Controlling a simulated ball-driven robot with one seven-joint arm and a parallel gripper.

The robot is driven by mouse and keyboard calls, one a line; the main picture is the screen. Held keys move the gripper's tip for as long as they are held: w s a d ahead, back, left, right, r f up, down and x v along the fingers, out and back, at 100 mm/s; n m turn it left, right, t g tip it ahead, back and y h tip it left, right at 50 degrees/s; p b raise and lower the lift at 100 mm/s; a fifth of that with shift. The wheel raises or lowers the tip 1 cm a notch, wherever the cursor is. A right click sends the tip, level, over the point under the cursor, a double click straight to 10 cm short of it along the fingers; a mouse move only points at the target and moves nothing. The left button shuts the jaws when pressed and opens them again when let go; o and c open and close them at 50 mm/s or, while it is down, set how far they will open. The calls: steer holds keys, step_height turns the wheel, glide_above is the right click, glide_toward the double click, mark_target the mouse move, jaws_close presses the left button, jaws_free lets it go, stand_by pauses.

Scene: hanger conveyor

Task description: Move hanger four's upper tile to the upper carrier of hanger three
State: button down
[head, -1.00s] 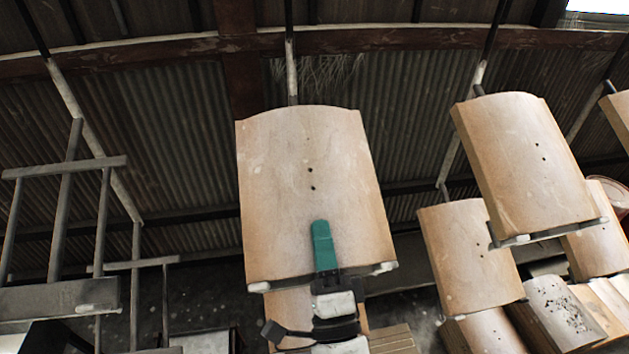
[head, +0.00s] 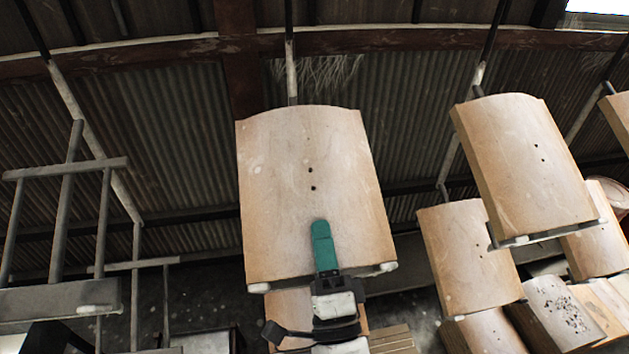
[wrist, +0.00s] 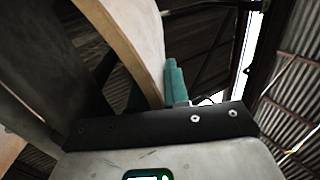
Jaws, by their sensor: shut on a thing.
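A tan clay tile (head: 290,210) with two small holes hangs upright at the upper level of the middle hanger (head: 291,75). Its lower edge is at the carrier, whose white pads (head: 384,267) show at the bottom corners; I cannot tell whether it bears on them. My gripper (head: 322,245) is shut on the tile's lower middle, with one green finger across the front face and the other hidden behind. The wrist view shows the tile's curved edge (wrist: 120,45) between the green fingers (wrist: 165,92). The hanger at the left has an empty upper carrier (head: 60,300). No hanger numbers are visible.
Another tile (head: 525,170) sits on the upper carrier of the hanger at the right, with a lower tile (head: 470,255) near it. A lower tile (head: 285,308) shows partly behind my gripper. Stacked tiles (head: 555,315) lie at the lower right.

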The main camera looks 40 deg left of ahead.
steer(key=shift+s+d+r+p, duration=0.2)
steer(key=shift+d+r+p, duration=0.1)
steer(key=shift+r+p, duration=0.45)
steer(key=shift+s+d+r+p, duration=0.25)
steer(key=shift+r+p, duration=0.45)
steer(key=shift+r, duration=0.15)
steer(key=shift+s+d+r+p, duration=0.2)
steer(key=shift+d+r+p, duration=0.1)
steer(key=shift+r+p, duration=0.45)
